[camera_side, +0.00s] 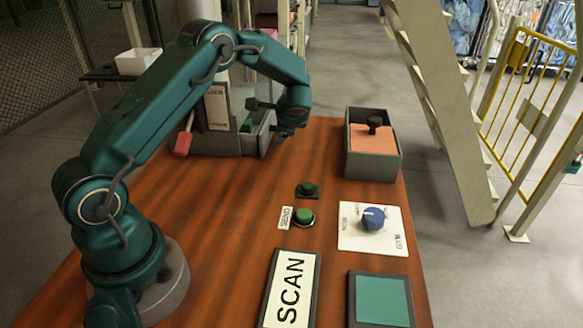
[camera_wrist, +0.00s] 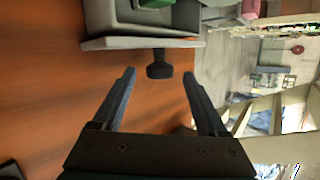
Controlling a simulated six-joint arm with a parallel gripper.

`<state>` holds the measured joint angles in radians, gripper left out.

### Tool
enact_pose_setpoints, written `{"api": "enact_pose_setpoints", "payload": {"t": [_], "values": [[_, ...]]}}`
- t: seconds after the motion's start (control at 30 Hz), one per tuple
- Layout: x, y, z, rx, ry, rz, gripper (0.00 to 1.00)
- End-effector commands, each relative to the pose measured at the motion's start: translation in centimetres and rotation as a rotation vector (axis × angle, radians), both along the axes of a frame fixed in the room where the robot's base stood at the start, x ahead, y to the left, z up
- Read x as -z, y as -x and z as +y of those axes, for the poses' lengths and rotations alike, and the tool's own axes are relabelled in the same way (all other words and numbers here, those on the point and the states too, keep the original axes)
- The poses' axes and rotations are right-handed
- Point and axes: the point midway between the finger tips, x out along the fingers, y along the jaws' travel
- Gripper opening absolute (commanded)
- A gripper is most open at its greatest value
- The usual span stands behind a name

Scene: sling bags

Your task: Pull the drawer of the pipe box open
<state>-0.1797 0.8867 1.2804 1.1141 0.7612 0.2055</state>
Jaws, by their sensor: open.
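The grey pipe box (camera_side: 212,138) stands at the far left edge of the table, with a paper label on its upright part. Its drawer (camera_side: 266,133) is partly out, and something green inside shows in both views. In the wrist view, the pale drawer front (camera_wrist: 130,43) carries a short dark knob (camera_wrist: 160,69). My gripper (camera_wrist: 159,75) is open and empty, its two fingers spread to either side of the knob. The fingertips look level with or just short of the knob, with gaps on both sides. In the side view, my wrist hides the knob and jaws are hard to make out.
A red padlock-like piece (camera_side: 183,140) hangs at the box's left.

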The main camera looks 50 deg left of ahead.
Motion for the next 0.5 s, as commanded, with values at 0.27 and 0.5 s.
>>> {"api": "enact_pose_setpoints", "payload": {"t": [0.27, 0.5], "values": [[1.31, -0.62, 1.36, 0.000, -0.001, -0.001, 0.76], [1.31, -0.64, 1.38, 0.000, -0.001, -0.002, 0.72]]}}
